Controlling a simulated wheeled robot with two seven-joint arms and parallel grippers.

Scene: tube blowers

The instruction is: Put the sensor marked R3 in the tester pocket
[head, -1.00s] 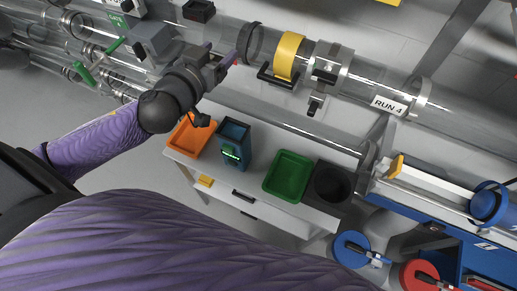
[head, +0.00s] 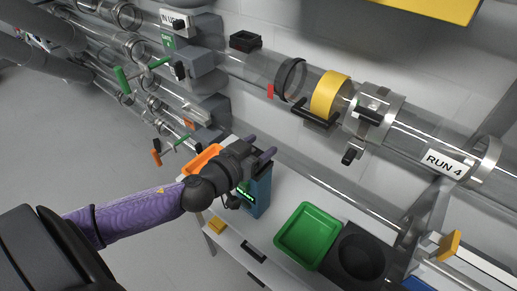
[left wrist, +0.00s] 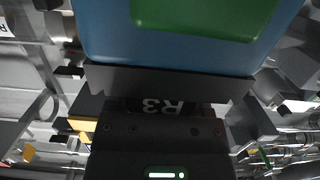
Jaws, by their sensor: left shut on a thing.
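My left gripper (head: 265,156) is over the upper end of the blue tester (head: 260,190), whose front has a green light. It is shut on the R3 sensor, which its fingers and wrist hide in the head view. In the left wrist view a dark surface carries the marking R3 (left wrist: 160,106), upside down, below a wide black edge. A lit green-white bar (left wrist: 166,174) shows under it. A blue body with a green patch (left wrist: 175,50) fills the top of that view. The tester pocket is hidden behind the gripper in the head view. My right gripper is not in view.
An orange tray (head: 202,157) is left of the tester. A green tray (head: 308,236) and a black round holder (head: 360,256) stand to its right. A clear tube with a yellow band (head: 330,94) and a red tag (head: 270,91) runs behind.

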